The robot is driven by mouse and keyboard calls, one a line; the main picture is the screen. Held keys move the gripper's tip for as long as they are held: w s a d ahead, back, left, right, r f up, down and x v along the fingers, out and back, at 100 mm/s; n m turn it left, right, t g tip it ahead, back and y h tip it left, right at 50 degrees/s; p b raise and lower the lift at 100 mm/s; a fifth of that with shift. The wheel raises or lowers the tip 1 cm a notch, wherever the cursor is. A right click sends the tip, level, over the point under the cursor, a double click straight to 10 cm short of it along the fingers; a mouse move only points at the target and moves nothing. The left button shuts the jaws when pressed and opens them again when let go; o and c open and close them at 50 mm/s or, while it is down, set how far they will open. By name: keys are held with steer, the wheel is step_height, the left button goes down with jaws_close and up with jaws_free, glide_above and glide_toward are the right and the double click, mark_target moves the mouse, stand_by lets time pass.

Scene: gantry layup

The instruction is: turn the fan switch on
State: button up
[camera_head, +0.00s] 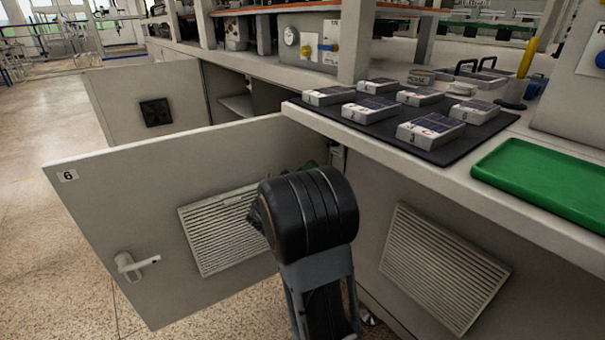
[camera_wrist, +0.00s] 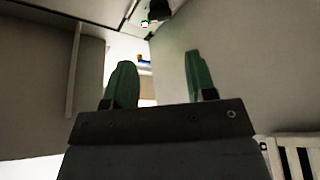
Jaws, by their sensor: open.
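I cannot pick out a labelled fan switch in either view. My gripper (camera_wrist: 158,68) is open and empty, with its two green fingers apart in the wrist view. The wrist view looks along grey panels. A dark object (camera_wrist: 159,10) with a small lit green spot (camera_wrist: 145,23) beside it shows at its top, beyond the fingers. I cannot tell what it is.
The door, marked 6, stands open at the left of my arm. The worktop above has a dark mat (camera_head: 455,153) with several numbered boxes and a green tray (camera_head: 545,183). A panel with a gauge and blue knob (camera_head: 327,47) stands behind. The floor at left is clear.

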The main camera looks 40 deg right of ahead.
steer(key=shift+v, duration=1)
